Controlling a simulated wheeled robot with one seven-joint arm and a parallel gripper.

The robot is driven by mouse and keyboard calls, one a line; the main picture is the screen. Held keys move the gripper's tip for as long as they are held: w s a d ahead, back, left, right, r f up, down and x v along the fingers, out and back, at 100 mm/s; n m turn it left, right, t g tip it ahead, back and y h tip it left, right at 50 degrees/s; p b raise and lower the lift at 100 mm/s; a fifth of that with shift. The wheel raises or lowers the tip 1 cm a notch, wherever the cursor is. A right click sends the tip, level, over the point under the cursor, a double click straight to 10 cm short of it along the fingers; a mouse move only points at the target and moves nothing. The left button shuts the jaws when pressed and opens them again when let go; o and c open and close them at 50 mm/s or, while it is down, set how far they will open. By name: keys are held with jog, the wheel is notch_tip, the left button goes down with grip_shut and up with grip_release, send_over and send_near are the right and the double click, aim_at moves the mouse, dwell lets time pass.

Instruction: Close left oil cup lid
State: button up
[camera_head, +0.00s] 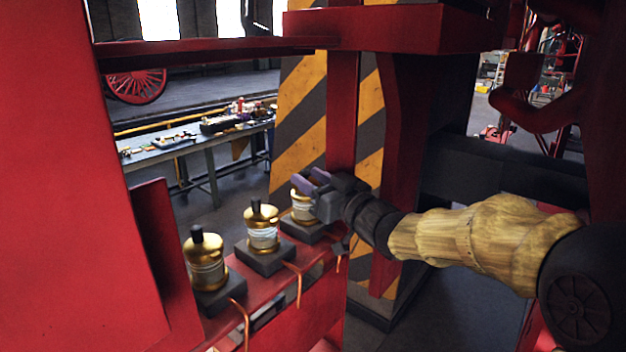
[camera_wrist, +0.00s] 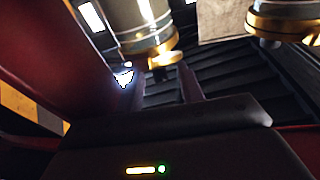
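Three brass-and-glass oil cups stand in a row on dark blocks in the head view. The left oil cup (camera_head: 205,262) and the middle oil cup (camera_head: 262,230) each show a brass top with a dark knob, and both look capped. The right oil cup (camera_head: 301,208) is partly hidden behind my gripper (camera_head: 309,180), so its top is unclear. My gripper's two purple fingers show a gap, beside the right cup's top. In the wrist view, one cup (camera_wrist: 145,30) with a brass end and dark knob appears upside down. Another cup (camera_wrist: 285,20) is at upper right. I cannot tell which cups these are.
The red ledge (camera_head: 265,290) carries the cups, with thin copper pipes (camera_head: 299,285) in front. A tall red panel (camera_head: 60,200) bounds the left. A red post (camera_head: 343,110) and a striped yellow-black board (camera_head: 300,110) stand behind my gripper. A workbench (camera_head: 200,145) is farther back.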

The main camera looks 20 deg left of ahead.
jog(key=shift+d+f, duration=0.1)
jog(key=shift+s+d+b, duration=0.15)
jog(key=shift+d+b, duration=0.05)
jog(key=shift+b, duration=0.1)
jog(key=b+v, duration=0.6)
jog(key=v, duration=1)
jog(key=shift+s+d, duration=0.25)
jog(key=shift+d, duration=0.05)
